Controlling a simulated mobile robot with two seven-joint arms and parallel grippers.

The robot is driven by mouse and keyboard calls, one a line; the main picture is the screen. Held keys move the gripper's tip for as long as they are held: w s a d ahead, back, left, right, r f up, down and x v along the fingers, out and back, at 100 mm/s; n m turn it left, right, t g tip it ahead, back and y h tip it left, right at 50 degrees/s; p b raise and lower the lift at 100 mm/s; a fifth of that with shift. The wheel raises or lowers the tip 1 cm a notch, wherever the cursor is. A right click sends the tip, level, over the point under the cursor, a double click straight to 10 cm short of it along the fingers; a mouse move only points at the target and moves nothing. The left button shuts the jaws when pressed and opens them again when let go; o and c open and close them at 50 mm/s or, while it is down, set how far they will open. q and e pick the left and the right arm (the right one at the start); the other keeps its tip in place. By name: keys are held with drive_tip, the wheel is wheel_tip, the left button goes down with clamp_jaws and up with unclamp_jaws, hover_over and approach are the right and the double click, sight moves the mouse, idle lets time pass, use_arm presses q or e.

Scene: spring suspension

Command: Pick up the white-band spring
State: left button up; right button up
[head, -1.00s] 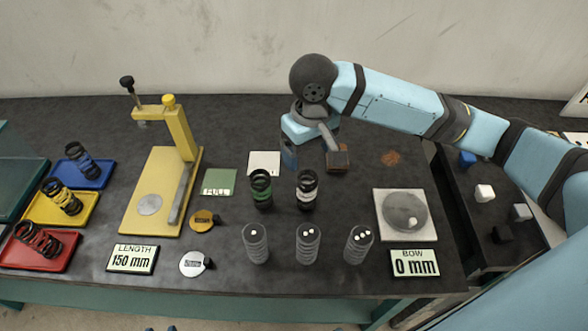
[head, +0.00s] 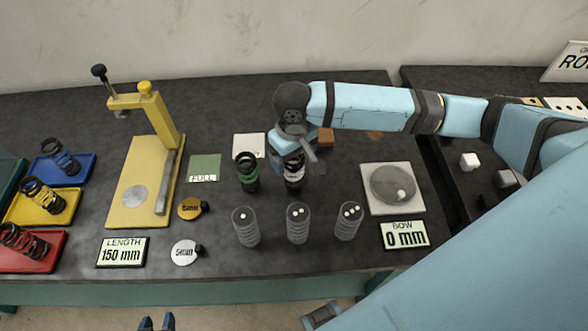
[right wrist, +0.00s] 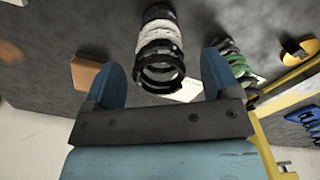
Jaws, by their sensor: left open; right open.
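The white-band spring (head: 294,183), a black coil with a white band, stands upright on the dark table in the head view, its upper part hidden by my right gripper (head: 302,160). In the right wrist view the white-band spring (right wrist: 160,38) shows between the two blue fingers of the right gripper (right wrist: 163,66). The fingers are apart, with a visible gap on each side of the spring; I see no contact. My left gripper (head: 156,322) is open and empty at the bottom edge of the head view, in front of the table.
A green-band spring (head: 247,172) stands close left of the white-band one. Clear tubes (head: 298,224) stand in front. A brown block (head: 326,136) lies behind. The yellow press (head: 150,180) and colored trays (head: 74,177) are left; the round plate (head: 393,186) is right.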

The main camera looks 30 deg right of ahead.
wheel_tip(320, 180, down, 2)
drive_tip(key=shift+f, duration=0.15)
drive_tip(key=c, duration=1)
drive_tip(key=shift+c, duration=0.7)
drive_tip(key=shift+r, duration=0.2)
